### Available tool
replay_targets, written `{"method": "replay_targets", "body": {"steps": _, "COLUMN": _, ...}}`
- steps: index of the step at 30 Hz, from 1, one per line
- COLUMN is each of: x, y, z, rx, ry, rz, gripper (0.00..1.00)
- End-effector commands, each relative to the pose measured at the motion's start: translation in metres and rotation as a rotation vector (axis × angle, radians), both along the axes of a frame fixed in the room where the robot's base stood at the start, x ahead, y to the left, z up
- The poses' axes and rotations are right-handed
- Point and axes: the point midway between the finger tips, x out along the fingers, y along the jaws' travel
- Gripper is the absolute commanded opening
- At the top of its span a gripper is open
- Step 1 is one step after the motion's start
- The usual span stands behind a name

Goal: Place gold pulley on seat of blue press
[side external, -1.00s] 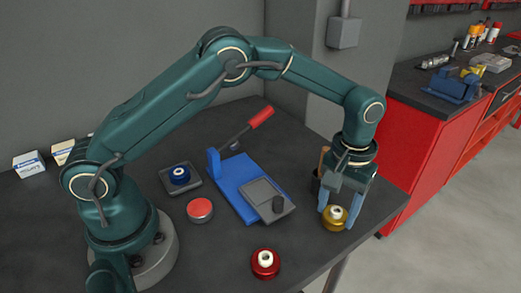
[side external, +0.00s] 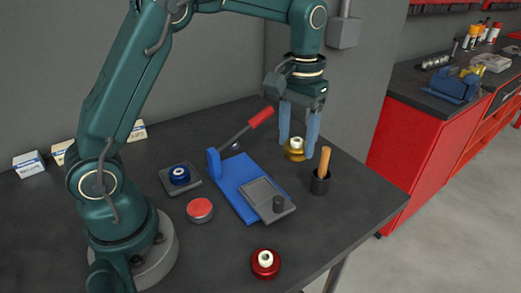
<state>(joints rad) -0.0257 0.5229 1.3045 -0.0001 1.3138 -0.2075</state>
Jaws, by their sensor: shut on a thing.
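The gold pulley (side external: 295,150) is a brass-coloured disc with a white hub. My gripper (side external: 298,148) points down and is shut on it. The gripper holds it behind and to the right of the blue press, near the red lever end. The blue press (side external: 231,178) has a blue base, a red-handled lever (side external: 260,118) raised at its back, and a grey plate (side external: 257,195) at its front. I cannot tell for certain which part is the seat.
A black cup (side external: 320,184) with a wooden handle stands right of the press. A blue pulley (side external: 179,175) sits on a grey tray (side external: 191,187) at left. A red-topped round tin (side external: 200,210) and a red pulley (side external: 265,263) lie nearer. Small boxes (side external: 30,163) stand at far left.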

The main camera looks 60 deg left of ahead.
Motion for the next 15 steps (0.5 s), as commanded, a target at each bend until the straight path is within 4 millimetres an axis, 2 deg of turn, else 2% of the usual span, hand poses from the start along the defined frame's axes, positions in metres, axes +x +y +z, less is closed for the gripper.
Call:
{"method": "replay_targets", "body": {"steps": 5, "x": -0.015, "y": 0.008, "z": -0.003, "rx": 0.000, "ry": 0.001, "rz": -0.114, "gripper": 0.00}}
{"method": "replay_targets", "body": {"steps": 10, "x": -0.050, "y": 0.050, "z": 0.006, "rx": 0.001, "ry": -0.003, "rz": -0.171, "gripper": 0.00}}
{"method": "replay_targets", "body": {"steps": 15, "x": -0.091, "y": 0.090, "z": 0.017, "rx": 0.002, "ry": -0.005, "rz": -0.136, "gripper": 0.00}}
